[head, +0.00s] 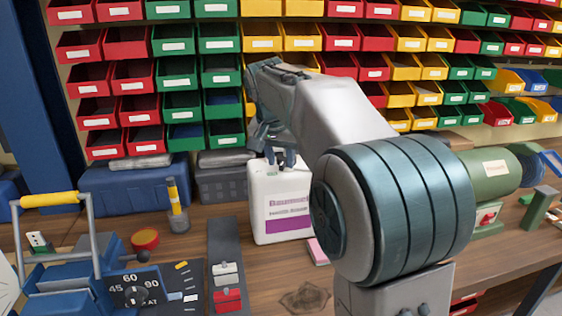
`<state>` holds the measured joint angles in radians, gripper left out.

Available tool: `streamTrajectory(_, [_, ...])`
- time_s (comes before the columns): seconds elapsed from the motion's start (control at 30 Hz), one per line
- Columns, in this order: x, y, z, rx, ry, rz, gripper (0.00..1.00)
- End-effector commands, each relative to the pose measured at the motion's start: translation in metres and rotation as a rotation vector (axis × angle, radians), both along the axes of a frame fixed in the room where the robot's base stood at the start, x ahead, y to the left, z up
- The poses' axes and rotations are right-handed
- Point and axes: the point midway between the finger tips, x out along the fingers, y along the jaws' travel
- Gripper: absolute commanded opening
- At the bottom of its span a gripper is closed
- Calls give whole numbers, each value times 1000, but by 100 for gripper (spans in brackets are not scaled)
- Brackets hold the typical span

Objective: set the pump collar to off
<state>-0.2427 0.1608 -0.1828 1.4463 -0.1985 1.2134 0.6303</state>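A white canister (281,203) with a purple-banded label stands upright on the wooden bench, near the middle of the head view. My gripper (279,158) points down at the top of this canister. Its dark fingers overlap the canister's top edge in the picture. The fingers and my arm hide most of the canister's top, so I cannot make out the pump collar or its setting. I cannot tell whether the fingers touch anything or are closed on something.
A blue machine (62,275) with a yellow handle and numbered dial stands front left. Small red (228,299) and white (226,273) boxes lie beside it. A green cylindrical machine (487,172) stands right. Rows of bins fill the back. My arm hides the bench's middle right.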

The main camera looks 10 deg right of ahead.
Motion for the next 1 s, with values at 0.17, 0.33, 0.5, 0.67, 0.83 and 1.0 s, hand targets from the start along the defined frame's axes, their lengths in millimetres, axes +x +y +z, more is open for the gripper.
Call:
streamTrajectory(0.17, [2, -2, -7, 0, 0, 0, 33])
streamTrajectory(0.33, [2, -1, -7, 0, 0, 0, 33])
streamTrajectory(0.5, [2, -1, -7, 0, 0, 0, 0])
streamTrajectory(0.67, [2, -1, -6, 0, 0, 0, 0])
streamTrajectory(0.83, [3, 0, -6, 0, 0, -15, 0])
streamTrajectory(1.0, [5, 3, -5, -1, 1, -75, 0])
